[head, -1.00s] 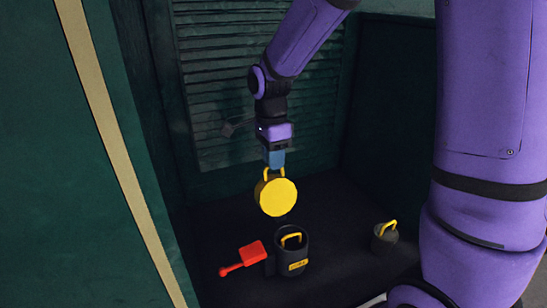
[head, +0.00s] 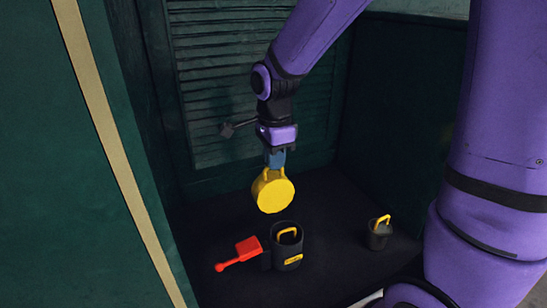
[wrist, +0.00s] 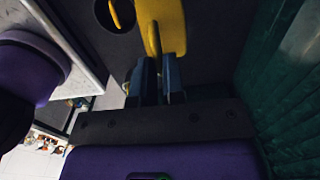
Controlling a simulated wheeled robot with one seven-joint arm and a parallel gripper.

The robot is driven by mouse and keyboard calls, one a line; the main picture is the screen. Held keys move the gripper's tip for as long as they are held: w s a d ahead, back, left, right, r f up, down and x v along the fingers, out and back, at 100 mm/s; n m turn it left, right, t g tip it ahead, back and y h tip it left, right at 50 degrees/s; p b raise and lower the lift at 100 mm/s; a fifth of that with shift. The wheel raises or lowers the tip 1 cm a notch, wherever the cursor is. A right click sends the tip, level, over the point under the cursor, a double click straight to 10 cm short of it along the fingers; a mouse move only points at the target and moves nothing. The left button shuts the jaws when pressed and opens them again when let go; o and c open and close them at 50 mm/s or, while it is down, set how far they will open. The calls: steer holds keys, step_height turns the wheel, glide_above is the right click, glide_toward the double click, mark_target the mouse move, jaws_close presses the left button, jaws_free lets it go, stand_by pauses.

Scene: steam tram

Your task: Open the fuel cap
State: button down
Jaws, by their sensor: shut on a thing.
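The yellow round fuel cap (head: 273,192) hangs from my gripper (head: 275,166) by its handle in the head view. It is held in the air, apart from and above a dark cylindrical container (head: 287,250) with a yellow handle and a yellow label. The gripper's blue fingers are shut on the cap's handle. In the wrist view the fingers (wrist: 158,80) hold the yellow cap (wrist: 162,22), seen nearly edge-on. The dark round opening of a vessel (wrist: 115,14) with a yellow handle shows beside it.
A red scoop (head: 240,253) lies against the container's left side. A small dark canister (head: 379,234) with a yellow handle stands to the right. Green walls enclose the dark floor, with a slatted panel (head: 250,90) behind.

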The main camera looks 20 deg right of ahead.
steer(key=c, duration=1.2)
jaws_free()
steer(key=shift+f, duration=0.1)
step_height(320, 180, up, 11)
steer(key=shift+s, duration=0.1)
steer(key=s+d+r+n+t, duration=0.2)
steer(key=s+d+n, duration=0.1)
steer(key=s+n, duration=0.6)
steer(key=s+d+r+n+t, duration=0.2)
steer(key=s+d+n+t, duration=0.1)
steer(key=s+n, duration=0.6)
steer(key=shift+s+d+r, duration=0.15)
steer(key=shift+d, duration=0.55)
